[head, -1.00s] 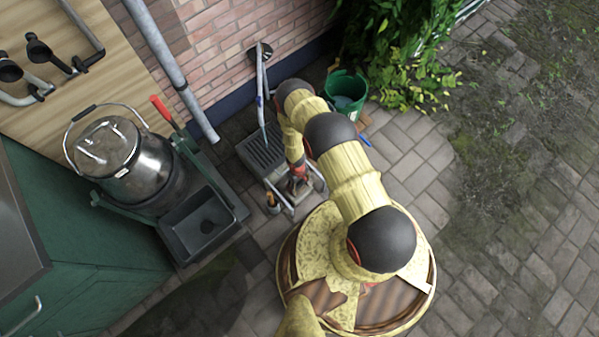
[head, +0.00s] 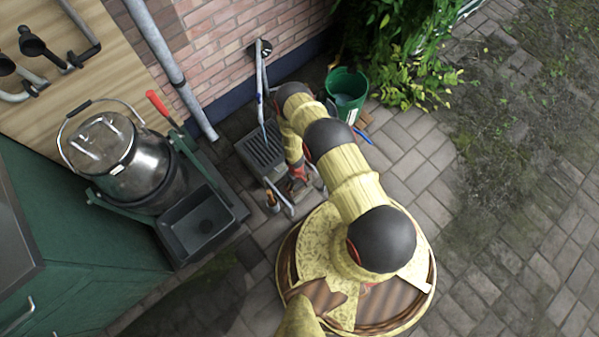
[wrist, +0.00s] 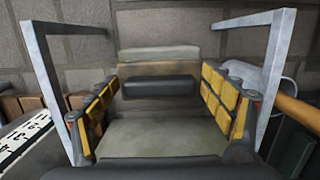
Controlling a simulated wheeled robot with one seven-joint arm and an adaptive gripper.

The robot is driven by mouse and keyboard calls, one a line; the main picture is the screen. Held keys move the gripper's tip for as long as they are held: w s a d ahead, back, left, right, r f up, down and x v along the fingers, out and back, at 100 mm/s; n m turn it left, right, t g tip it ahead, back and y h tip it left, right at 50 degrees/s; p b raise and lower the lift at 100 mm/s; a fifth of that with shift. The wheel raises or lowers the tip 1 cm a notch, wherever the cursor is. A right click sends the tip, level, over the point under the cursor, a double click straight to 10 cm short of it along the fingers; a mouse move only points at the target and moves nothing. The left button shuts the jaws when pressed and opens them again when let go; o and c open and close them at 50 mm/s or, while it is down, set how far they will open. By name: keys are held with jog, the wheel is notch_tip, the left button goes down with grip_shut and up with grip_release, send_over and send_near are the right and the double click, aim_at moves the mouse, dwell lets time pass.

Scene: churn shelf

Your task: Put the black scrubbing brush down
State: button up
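A black block, seemingly the black scrubbing brush (wrist: 160,87), lies crosswise between my fingertips in the wrist view. My gripper (wrist: 160,92) is open, with a yellow-padded finger on each side of the block and what look like narrow gaps at its ends. A grey-green surface (wrist: 160,138) shows beneath and in front of it. Whether the block rests fully on that surface cannot be told. In the head view my gripper (head: 297,174) is low over a small grey metal stand (head: 280,199), and the brush cannot be made out there.
Grey metal frames rise on the left (wrist: 45,85) and right (wrist: 276,80) of my fingers. A wooden handle (wrist: 300,108) is close on the right. A drain grate (head: 260,150), dark basin (head: 200,225), steel churn (head: 110,155) and green bucket (head: 346,92) stand around; paving at right is free.

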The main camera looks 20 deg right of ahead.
jog(key=shift+o, duration=0.2)
jog(key=shift+r, duration=0.1)
